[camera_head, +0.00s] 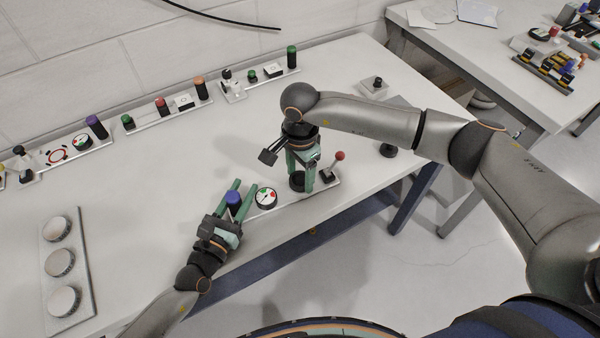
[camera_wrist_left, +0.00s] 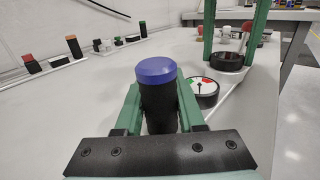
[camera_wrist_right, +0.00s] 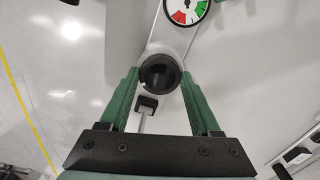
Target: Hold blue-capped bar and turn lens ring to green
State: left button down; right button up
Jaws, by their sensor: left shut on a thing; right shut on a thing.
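The blue-capped bar (camera_head: 233,199) is a dark upright cylinder near the table's front edge. My left gripper (camera_head: 244,188) is shut on it; its green fingers flank the bar in the left wrist view (camera_wrist_left: 158,100), with the blue cap above them. The black lens ring (camera_head: 297,182) stands right of the bar. My right gripper (camera_head: 302,187) reaches down from above and is shut on the ring, which also shows between its fingers in the right wrist view (camera_wrist_right: 160,74). Between them lies a round dial (camera_head: 266,197) with red, green and white sectors; its exact needle reading is unclear.
A red-ball lever (camera_head: 339,157) stands just right of the ring on the same strip. Rows of knobs and buttons line the wall, including a purple-capped post (camera_head: 96,127). A plate with three round discs (camera_head: 82,245) lies at left. The middle of the table is clear.

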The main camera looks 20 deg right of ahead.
jog(key=shift+c, duration=1.2)
jog(key=shift+m, duration=0.4)
jog(key=m, duration=0.4)
jog(key=shift+m, duration=0.3)
jog(key=shift+r+m, duration=0.1)
jog(key=shift+m, duration=2)
jog(key=o, duration=1.4)
